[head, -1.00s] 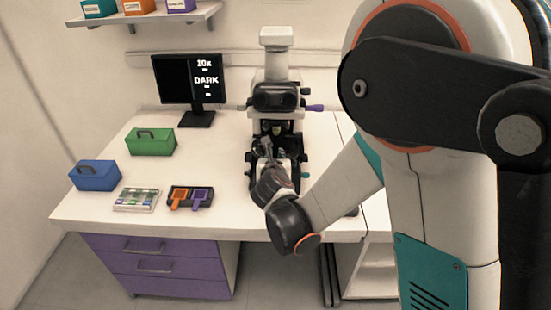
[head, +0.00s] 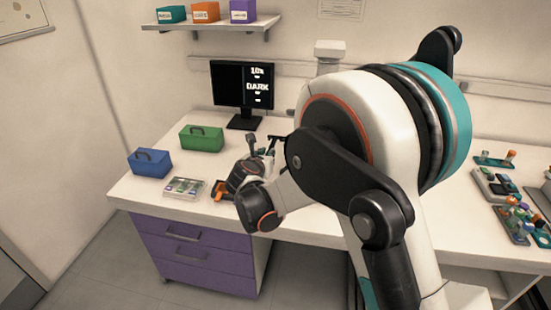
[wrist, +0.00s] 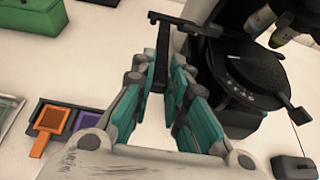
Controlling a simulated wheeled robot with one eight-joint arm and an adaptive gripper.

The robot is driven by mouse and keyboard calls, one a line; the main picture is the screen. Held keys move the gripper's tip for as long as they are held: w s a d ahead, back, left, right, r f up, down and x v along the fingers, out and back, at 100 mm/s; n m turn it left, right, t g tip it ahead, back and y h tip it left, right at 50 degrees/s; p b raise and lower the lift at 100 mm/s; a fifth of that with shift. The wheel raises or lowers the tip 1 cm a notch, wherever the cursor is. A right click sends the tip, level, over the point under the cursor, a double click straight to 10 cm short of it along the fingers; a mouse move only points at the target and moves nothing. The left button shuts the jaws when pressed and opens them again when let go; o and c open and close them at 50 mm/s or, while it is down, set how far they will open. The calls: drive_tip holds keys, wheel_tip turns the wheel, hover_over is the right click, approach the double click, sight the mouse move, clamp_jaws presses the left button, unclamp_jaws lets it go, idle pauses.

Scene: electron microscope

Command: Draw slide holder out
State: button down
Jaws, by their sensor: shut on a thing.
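My gripper (wrist: 168,88) has its teal fingers shut on a thin black slide holder (wrist: 183,27), which sticks out beyond the fingertips. In the head view the gripper (head: 262,156) is above the bench, with the dark holder (head: 279,142) at its tip. The microscope's round black stage (wrist: 250,75) is to the right of the fingers in the wrist view, and the holder appears apart from it. In the head view my arm hides most of the microscope, and only its pale top (head: 328,50) shows clearly.
A dark tray (wrist: 42,104) with orange (wrist: 52,119) and purple (wrist: 88,121) holders is left of my gripper. A slide box (head: 185,187), green case (head: 202,138), blue case (head: 149,163) and monitor (head: 243,86) stand on the bench.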

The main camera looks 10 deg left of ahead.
drive_tip(key=shift+a, duration=0.15)
drive_tip(key=c, duration=1.6)
unclamp_jaws()
drive_tip(key=shift+a, duration=0.15)
drive_tip(key=shift+o, duration=0.2)
drive_tip(key=shift+s, duration=0.1)
drive_tip(key=v, duration=1.2)
